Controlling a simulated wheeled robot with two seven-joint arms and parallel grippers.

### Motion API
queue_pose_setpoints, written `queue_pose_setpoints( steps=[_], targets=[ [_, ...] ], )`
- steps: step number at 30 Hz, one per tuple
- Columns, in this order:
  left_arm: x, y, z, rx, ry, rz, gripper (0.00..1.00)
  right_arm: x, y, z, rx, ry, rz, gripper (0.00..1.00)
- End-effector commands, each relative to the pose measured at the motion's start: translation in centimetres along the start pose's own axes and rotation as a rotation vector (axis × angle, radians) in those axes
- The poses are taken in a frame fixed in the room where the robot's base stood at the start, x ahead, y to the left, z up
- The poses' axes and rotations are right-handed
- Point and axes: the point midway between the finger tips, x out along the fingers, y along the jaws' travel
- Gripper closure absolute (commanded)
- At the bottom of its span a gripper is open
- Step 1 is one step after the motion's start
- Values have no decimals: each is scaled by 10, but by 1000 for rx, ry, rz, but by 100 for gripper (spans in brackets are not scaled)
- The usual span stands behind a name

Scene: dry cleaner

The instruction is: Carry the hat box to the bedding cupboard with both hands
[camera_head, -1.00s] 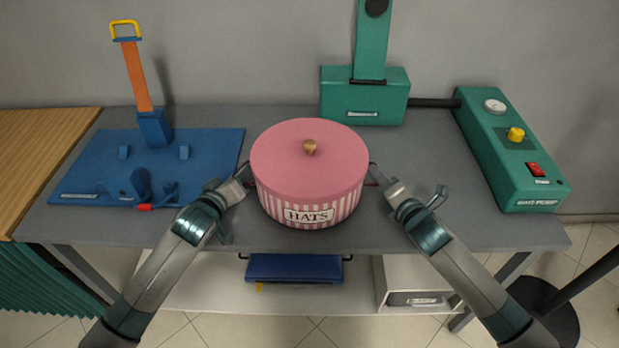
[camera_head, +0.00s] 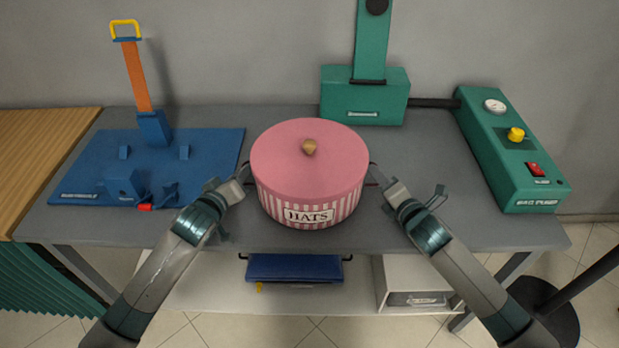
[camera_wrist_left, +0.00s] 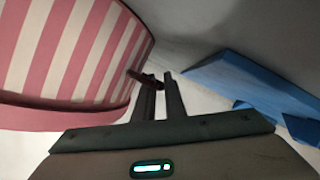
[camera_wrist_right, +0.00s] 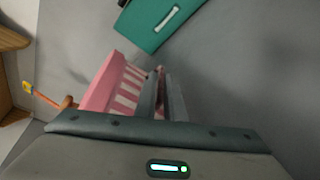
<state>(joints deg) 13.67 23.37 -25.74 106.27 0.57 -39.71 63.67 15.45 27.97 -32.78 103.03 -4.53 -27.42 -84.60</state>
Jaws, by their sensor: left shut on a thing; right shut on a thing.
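The hat box (camera_head: 308,180) is round and pink, with a striped side, a HATS label and a lid with a brass knob. It sits upright on the grey table in the head view. My left gripper (camera_head: 243,172) is at its left side, shut on a handle; the left wrist view shows the fingers (camera_wrist_left: 160,85) closed on the dark handle beside the striped wall (camera_wrist_left: 75,50). My right gripper (camera_head: 376,178) is at its right side, shut on the other handle; the right wrist view shows its fingers (camera_wrist_right: 162,85) by the box (camera_wrist_right: 120,85). I see no bedding cupboard.
A blue press board (camera_head: 90,165) with an orange lever lies left on the table (camera_head: 400,230). A green machine (camera_head: 365,95) stands behind the box, and a green control unit (camera_head: 510,150) is at right. A lower shelf holds a blue item (camera_head: 293,268).

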Motion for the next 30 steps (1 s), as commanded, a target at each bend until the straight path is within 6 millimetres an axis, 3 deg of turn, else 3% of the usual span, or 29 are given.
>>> queue_pose_setpoints(
  steps=[16,30],
  targets=[
    [0,-6,4,4,-7,-12,100,0,-5,1,-5,-2,-9,100],
    [-4,3,-9,4,-2,-9,100,-3,8,10,-5,-5,-5,100]
  ],
)
